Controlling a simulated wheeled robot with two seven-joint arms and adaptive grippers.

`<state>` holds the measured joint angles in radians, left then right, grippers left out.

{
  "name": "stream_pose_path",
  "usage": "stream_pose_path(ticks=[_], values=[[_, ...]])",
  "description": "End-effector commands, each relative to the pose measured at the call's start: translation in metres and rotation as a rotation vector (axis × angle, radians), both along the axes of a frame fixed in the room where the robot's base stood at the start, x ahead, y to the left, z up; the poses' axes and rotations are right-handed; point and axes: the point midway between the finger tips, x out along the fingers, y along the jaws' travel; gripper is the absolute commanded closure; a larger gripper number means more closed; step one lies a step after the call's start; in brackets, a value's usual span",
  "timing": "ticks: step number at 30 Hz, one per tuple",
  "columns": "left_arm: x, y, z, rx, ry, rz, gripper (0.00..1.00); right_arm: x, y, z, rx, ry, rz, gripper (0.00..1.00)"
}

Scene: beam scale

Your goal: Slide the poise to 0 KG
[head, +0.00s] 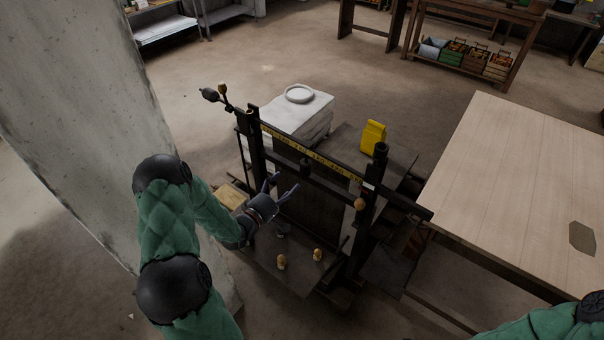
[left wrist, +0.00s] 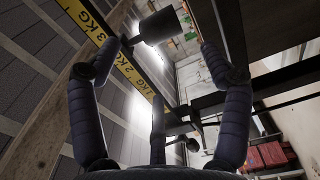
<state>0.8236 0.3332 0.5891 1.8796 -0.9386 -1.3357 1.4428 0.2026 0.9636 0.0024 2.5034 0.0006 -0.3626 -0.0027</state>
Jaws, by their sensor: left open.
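The beam scale has a yellow graduated strip (head: 310,154) along its dark beam. In the left wrist view the strip (left wrist: 125,68) shows marks for 1, 2 and 3 KG. The poise, a dark cylinder (head: 305,165), is at the beam near the middle. In the left wrist view the poise (left wrist: 160,27) appears beside the strip, around the 2 to 3 KG part. My left gripper (head: 286,183) is open and empty, just in front of and below the poise. In the left wrist view its fingertips (left wrist: 146,60) are spread, with the poise beyond them. My right gripper is out of view.
A white sack stack with a round plate (head: 299,94) and a yellow object (head: 373,136) stand behind the beam. Two small wooden-coloured pieces (head: 281,262) (head: 318,254) are on the near side. A pale wooden table (head: 520,180) is at right, a concrete pillar (head: 70,110) at left.

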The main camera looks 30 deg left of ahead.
Motion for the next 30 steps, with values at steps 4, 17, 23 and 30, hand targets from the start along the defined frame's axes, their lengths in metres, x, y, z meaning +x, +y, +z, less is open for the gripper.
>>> stream_pose_path(ticks=[4,17,23,30], values=[[0.026,-0.004,-0.001,0.001,-0.002,-0.004,0.22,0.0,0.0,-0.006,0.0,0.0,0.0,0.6],[0.087,-0.008,-0.001,0.001,0.0,0.0,0.22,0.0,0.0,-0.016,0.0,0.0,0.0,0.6],[0.094,-0.008,0.0,0.0,0.0,0.001,0.22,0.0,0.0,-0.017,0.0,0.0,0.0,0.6],[0.094,-0.008,0.0,0.0,0.0,0.001,0.3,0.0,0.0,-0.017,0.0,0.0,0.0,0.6]])
